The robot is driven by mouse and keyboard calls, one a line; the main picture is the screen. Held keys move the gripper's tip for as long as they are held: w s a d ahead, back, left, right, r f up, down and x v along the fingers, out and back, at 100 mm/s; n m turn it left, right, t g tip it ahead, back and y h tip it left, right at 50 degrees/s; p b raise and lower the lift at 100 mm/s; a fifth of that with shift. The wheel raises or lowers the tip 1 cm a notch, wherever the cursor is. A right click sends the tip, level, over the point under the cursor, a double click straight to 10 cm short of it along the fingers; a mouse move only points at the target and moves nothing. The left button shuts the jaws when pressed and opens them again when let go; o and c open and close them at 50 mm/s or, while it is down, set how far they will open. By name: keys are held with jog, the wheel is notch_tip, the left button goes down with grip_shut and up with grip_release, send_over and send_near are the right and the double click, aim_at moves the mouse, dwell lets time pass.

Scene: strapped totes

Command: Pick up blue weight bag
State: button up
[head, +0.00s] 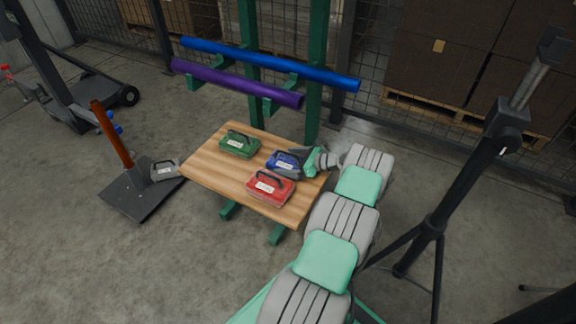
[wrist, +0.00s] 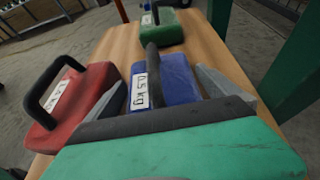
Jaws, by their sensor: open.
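The blue weight bag (head: 281,160) lies on the wooden table between the green and red bags. It has a dark handle and a white label. In the wrist view the blue bag (wrist: 178,80) is straight ahead, and its near end is hidden behind my gripper. My gripper (head: 300,163) is at the right side of the blue bag. In the wrist view my gripper (wrist: 160,90) is open, with one finger on each side of the bag. The left finger lies between the blue and red bags. I cannot tell whether the fingers touch the blue bag.
The red bag (head: 269,187) is close on the near side, and the green bag (head: 239,144) is farther left on the wooden table (head: 208,168). A grey bag (head: 165,170) lies on a black base plate. Blue (head: 270,64) and purple (head: 235,83) bars hang behind. A black tripod (head: 437,220) stands right.

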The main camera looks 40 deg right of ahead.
jog(key=shift+c, duration=0.2)
jog(key=shift+r, duration=0.15)
jog(key=c, duration=1.7)
